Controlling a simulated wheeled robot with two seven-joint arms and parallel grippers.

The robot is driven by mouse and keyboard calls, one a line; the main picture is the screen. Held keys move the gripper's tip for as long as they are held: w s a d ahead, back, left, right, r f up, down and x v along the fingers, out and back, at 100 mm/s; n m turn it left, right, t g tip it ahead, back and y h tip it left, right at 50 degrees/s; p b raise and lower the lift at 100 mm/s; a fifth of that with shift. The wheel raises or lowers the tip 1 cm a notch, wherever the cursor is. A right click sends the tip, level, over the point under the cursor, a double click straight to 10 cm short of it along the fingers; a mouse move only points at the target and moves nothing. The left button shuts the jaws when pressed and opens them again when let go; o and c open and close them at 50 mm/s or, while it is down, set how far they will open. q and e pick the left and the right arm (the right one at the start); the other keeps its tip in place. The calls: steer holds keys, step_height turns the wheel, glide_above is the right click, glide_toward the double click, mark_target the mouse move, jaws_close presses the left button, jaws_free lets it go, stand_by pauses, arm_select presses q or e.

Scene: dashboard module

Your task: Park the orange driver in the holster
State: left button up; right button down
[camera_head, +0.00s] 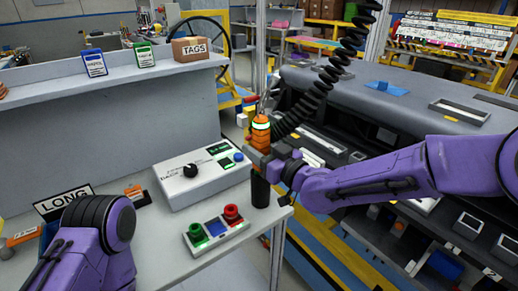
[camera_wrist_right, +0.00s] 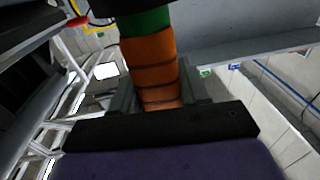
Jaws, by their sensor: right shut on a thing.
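The orange driver (camera_head: 261,132) is upright near the right end of the grey bench, with a green band near its top and a black coiled cord rising beside it. My right gripper (camera_head: 267,158) is shut around its body. The wrist view shows the orange grip (camera_wrist_right: 152,65) between the grey fingers of the right gripper (camera_wrist_right: 158,92). A black upright cylinder (camera_head: 260,190) stands directly under the driver at the bench edge, seemingly the holster; whether the driver's lower end is inside it is hidden. My left arm shows at lower left, its gripper out of view.
A white controller box (camera_head: 200,172) with a black knob and a button box (camera_head: 216,230) stand close left of the cylinder. A dark dashboard module (camera_head: 400,115) fills the right side.

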steer(key=shift+c, duration=2.4)
jaws_free()
steer(key=shift+f, duration=0.15)
